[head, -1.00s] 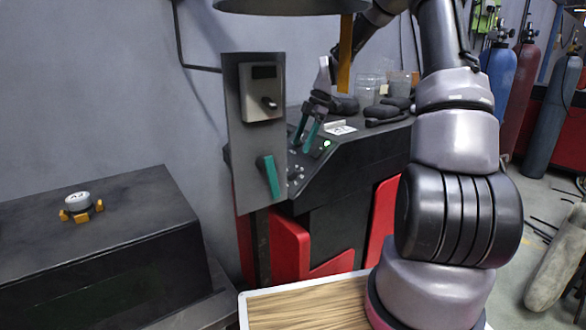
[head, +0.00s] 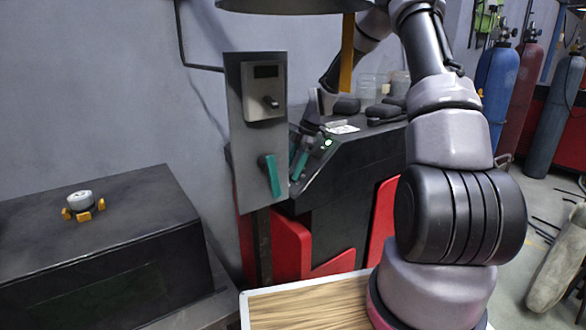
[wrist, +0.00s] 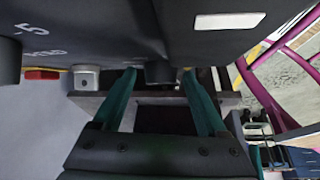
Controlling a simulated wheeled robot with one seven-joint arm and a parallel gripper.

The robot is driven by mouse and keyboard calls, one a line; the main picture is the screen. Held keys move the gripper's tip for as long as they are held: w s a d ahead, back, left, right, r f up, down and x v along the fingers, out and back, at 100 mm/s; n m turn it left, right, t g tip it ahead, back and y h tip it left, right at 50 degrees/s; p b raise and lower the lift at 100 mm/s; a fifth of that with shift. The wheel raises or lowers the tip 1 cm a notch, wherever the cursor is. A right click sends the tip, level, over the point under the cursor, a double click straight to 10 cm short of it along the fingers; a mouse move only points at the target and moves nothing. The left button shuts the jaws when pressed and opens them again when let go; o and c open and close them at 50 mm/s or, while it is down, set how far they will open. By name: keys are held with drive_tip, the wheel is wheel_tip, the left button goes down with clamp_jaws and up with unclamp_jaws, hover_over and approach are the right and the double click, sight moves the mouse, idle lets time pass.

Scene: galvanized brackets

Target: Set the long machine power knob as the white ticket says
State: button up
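My gripper (wrist: 159,76) is open, its two teal fingers pointing at the dark machine panel. A short dark knob (wrist: 160,71) sits between the fingertips in the wrist view, with a gap on each side; I cannot tell if it is the long power knob. In the head view my gripper (head: 300,160) is low at the machine's sloped panel, partly behind the grey upright plate, and hides the controls there. A white ticket (head: 342,129) lies on the machine top; its writing is too small to read. A blank-looking white rectangle (wrist: 228,21) shows in the wrist view.
Another dark knob (wrist: 9,60) is at the wrist view's left edge. Dark pads (head: 386,112) lie on top.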

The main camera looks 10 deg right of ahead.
clamp_jaws()
drive_tip(key=shift+s, duration=0.1)
drive_tip(key=m+t, duration=0.2)
drive_tip(key=t, duration=0.1)
drive_tip(key=shift+s+d+m+y, duration=0.15)
drive_tip(key=shift+s+m+y, duration=0.15)
drive_tip(key=m+t, duration=0.1)
drive_tip(key=t, duration=0.1)
drive_tip(key=m+t, duration=0.2)
drive_tip(key=shift+s+f, duration=0.2)
drive_tip(key=shift+s, duration=0.15)
drive_tip(key=m+t, duration=0.1)
drive_tip(key=m+t+h, duration=0.2)
drive_tip(key=t, duration=0.1)
drive_tip(key=shift+s+a+f+m, duration=0.25)
drive_tip(key=shift+a+m, duration=0.05)
drive_tip(key=shift+a, duration=0.1)
drive_tip(key=shift+f+m+t+h, duration=0.1)
drive_tip(key=shift+m+t+h, duration=1.15)
drive_tip(key=shift+m, duration=0.25)
